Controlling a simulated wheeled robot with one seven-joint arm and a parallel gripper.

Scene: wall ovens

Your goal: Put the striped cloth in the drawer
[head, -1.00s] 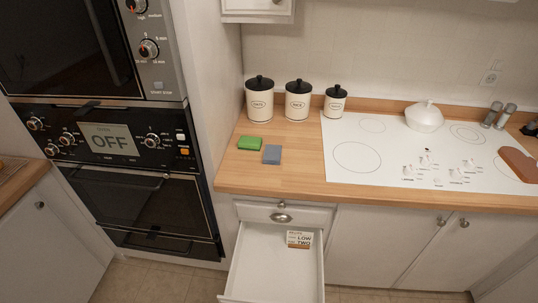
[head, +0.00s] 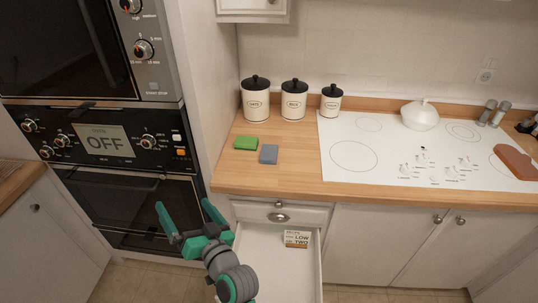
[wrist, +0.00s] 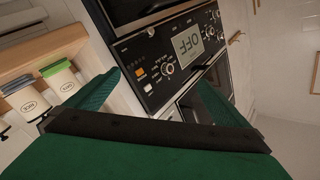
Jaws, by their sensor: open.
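The drawer (head: 285,277) below the counter is pulled open in the head view. A small printed card or box (head: 297,239) lies at its back right. I cannot make out a striped cloth in any view. A green block (head: 246,143) and a grey-blue block (head: 268,154), sponge-like and without visible stripes, lie flat on the counter. My gripper (head: 185,208) is open and empty, in front of the lower oven and left of the drawer, hiding part of the drawer's left side. In the wrist view its two fingers (wrist: 158,98) stand wide apart.
Three lidded canisters (head: 293,102) stand at the back of the wooden counter (head: 285,178). A white cooktop (head: 390,160) carries a white lidded pot (head: 420,115). The wall ovens (head: 105,145) rise at left. The counter front above the drawer is clear.

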